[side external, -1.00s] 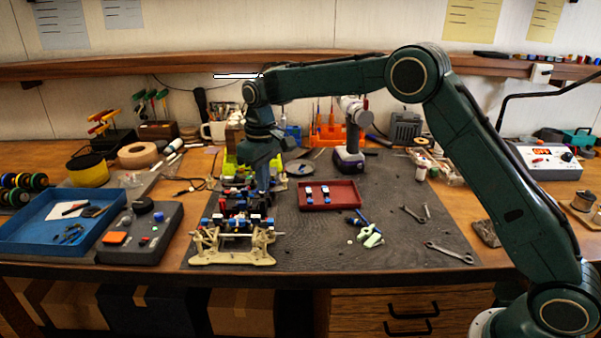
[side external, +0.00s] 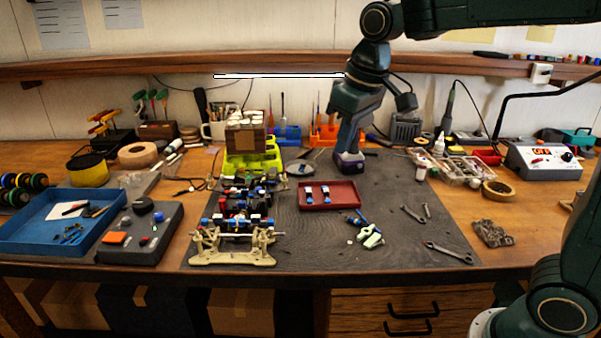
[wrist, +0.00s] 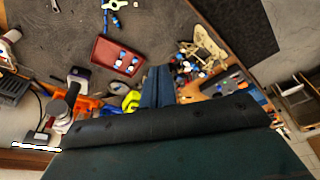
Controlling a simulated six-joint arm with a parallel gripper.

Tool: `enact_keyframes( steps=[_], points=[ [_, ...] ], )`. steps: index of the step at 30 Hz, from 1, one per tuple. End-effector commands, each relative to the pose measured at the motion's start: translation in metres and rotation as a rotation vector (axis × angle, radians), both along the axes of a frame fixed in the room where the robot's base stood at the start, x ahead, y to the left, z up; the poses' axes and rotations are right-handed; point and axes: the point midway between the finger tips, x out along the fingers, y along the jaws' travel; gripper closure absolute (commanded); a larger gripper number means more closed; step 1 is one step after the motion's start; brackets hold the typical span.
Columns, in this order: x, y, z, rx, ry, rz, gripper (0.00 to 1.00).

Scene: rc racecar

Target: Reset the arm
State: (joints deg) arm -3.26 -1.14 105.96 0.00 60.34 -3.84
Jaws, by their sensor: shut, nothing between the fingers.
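My gripper (side external: 346,143) is raised above the back of the bench in the side view, pointing down, shut and empty. Its fingertips overlap the purple-based power tool (side external: 349,163) in the picture; whether they touch cannot be told. In the wrist view my shut fingers (wrist: 157,75) show at the middle, apart from the things below. The racecar chassis (side external: 237,222) stands on the dark mat (side external: 300,250), left of my gripper. The red tray (side external: 340,199) with small blue and white parts lies on the mat; it also shows in the wrist view (wrist: 103,48).
A blue tray (side external: 30,238) and a grey case (side external: 140,245) lie at the left. A yellow-green stand (side external: 250,165) and orange rack (side external: 325,135) stand at the back. Wrenches (side external: 448,252) lie at the mat's right. The mat's front middle is clear.

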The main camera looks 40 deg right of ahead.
Motion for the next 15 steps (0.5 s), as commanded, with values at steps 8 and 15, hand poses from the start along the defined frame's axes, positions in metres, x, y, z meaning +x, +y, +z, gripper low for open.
enact_keyframes(
  steps=[8,15],
  points=[
    [-0.067,-0.009,0.008,0.009,-0.071,-0.036,1.0],
    [-0.12,-0.015,0.001,0.017,-0.13,-0.068,1.0]
  ],
)
